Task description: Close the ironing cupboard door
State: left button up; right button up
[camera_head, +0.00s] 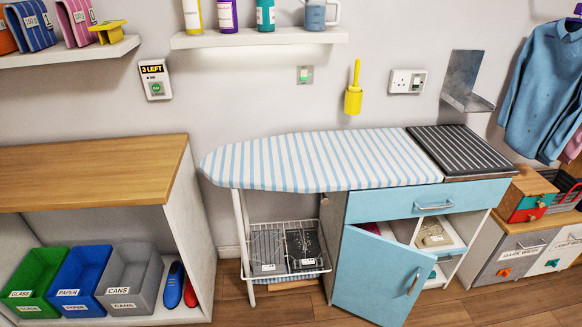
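The ironing cupboard (409,203) is a light blue and white unit under the right part of the striped ironing board (322,160). Its light blue door (376,276) stands open, hinged at the left and swung out toward me. A metal handle (413,283) is near the door's free right edge. Inside the opening to the right, white shelves (445,245) hold a beige item and a dark pink cloth shows at the left. A closed drawer (420,202) with a bar handle sits above the door. Neither of my grippers is in view.
A wire basket (286,249) stands left of the cupboard. Grey and white laundry bins (516,257) stand close at its right. A wood-topped shelf unit (95,172) with green, blue and grey bins is at the left. Some wooden floor (285,308) is free in front.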

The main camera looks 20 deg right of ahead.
aim_at(380, 280)
jog(key=i+l+z, duration=0.1)
jog(key=z, duration=1.35)
